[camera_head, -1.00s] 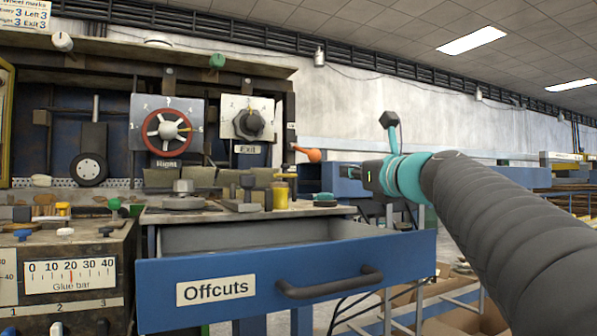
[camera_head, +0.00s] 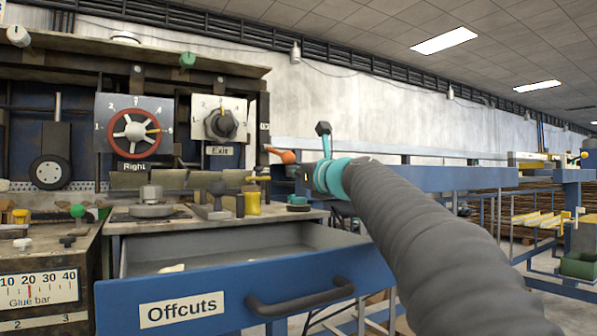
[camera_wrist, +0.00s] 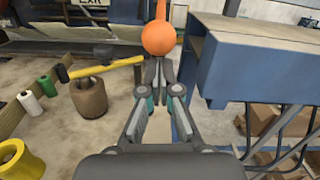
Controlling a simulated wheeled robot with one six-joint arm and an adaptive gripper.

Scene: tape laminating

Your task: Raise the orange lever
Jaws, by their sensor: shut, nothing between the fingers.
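The orange lever has a round orange knob (camera_head: 287,157) on a thin stem at the right side of the machine, beside the Exit dial. In the wrist view the knob (camera_wrist: 158,40) is at top centre, just beyond the fingertips, with its stem running up out of the picture. My gripper (camera_wrist: 159,72) is shut and empty, its fingertips together just below the knob in that picture. I cannot tell whether they touch it. In the head view the fingers are mostly hidden by my wrist, close to the right of the knob.
The blue Offcuts drawer (camera_head: 172,304) stands open below. A blue beam (camera_wrist: 255,70) lies close to the right of my gripper. A brown pot with a yellow handle (camera_wrist: 90,98) and a yellow cylinder (camera_wrist: 22,160) are to the left. Cardboard boxes (camera_wrist: 285,120) are lower right.

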